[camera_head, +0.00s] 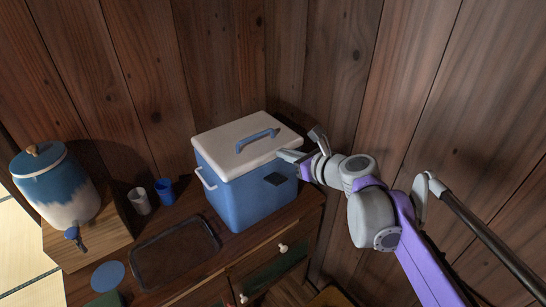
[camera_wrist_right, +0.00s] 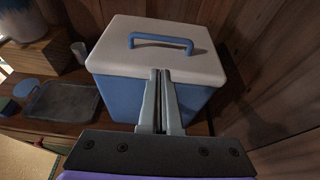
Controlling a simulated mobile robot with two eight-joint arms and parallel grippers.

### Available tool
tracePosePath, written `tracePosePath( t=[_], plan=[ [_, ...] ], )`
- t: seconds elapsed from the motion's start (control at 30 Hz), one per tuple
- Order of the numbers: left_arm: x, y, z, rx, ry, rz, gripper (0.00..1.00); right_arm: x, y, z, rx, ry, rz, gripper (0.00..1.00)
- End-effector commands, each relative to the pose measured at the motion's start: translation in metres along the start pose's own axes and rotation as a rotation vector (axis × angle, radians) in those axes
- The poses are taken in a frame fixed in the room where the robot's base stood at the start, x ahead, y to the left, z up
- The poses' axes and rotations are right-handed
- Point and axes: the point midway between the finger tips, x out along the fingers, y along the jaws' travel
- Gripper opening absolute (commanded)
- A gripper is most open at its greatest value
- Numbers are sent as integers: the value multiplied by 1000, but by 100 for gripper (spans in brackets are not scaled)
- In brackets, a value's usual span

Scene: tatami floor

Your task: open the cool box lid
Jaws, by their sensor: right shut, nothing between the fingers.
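The cool box (camera_head: 248,196) is a blue box with a white lid (camera_head: 225,137) and a blue handle (camera_head: 257,139) on top. It stands on a wooden cabinet, and the lid lies closed on it. My right gripper (camera_head: 283,155) is at the right part of the box's front, by the lid's edge. In the right wrist view, my right gripper's fingers (camera_wrist_right: 160,75) are together and empty, their tips over the lid's near edge. I cannot tell whether they touch it. The lid (camera_wrist_right: 115,50) and handle (camera_wrist_right: 160,39) also show there. My left gripper is not in view.
The cabinet (camera_head: 300,215) has drawers with pale knobs. Left of the box are a dark tray (camera_head: 175,252), a white cup (camera_head: 139,201), a blue cup (camera_head: 165,190) and a blue-white jar with a tap (camera_head: 55,185) on a wooden stand. Wooden walls stand close behind and right.

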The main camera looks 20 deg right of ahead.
Motion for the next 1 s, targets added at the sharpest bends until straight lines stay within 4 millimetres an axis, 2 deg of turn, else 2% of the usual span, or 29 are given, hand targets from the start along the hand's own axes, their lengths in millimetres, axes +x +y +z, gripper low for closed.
tracePosePath(
  t=[0.17,0.6,0.8,1.0],
  plan=[
    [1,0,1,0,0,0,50,14,-4,4,53,-14,-5,0],
    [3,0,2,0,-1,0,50,87,-4,5,47,-12,-4,0],
    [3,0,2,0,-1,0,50,100,-4,5,47,-12,-5,0],
    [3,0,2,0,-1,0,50,101,-4,5,46,-12,-5,0]
  ],
)
